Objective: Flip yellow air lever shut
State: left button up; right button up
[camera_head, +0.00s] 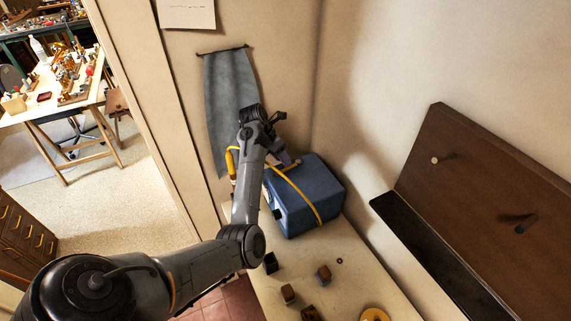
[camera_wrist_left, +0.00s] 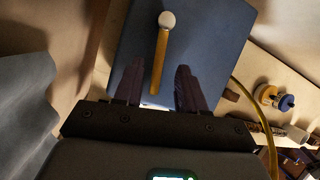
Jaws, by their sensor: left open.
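The yellow lever (camera_wrist_left: 160,62) has a pale ball at its tip and stands against the blue box (camera_wrist_left: 205,35) in the left wrist view. My left gripper (camera_wrist_left: 159,72) is open, with one dark finger on each side of the lever and a gap to both. Whether the fingers touch the box cannot be told. In the head view my left gripper (camera_head: 284,158) is at the back top edge of the blue box (camera_head: 318,195), and the lever is not clearly visible there. My right gripper is not in view.
A yellow hose (camera_head: 297,189) runs over the box. Small blocks (camera_head: 324,273) and a yellow ring (camera_head: 375,315) lie on the pale bench (camera_head: 345,255) in front. A grey cloth (camera_head: 226,90) hangs on the wall behind. A dark shelf (camera_head: 440,255) is at right.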

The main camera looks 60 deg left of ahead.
pick_arm(q)
jog(key=shift+x, duration=1.75)
grip_shut()
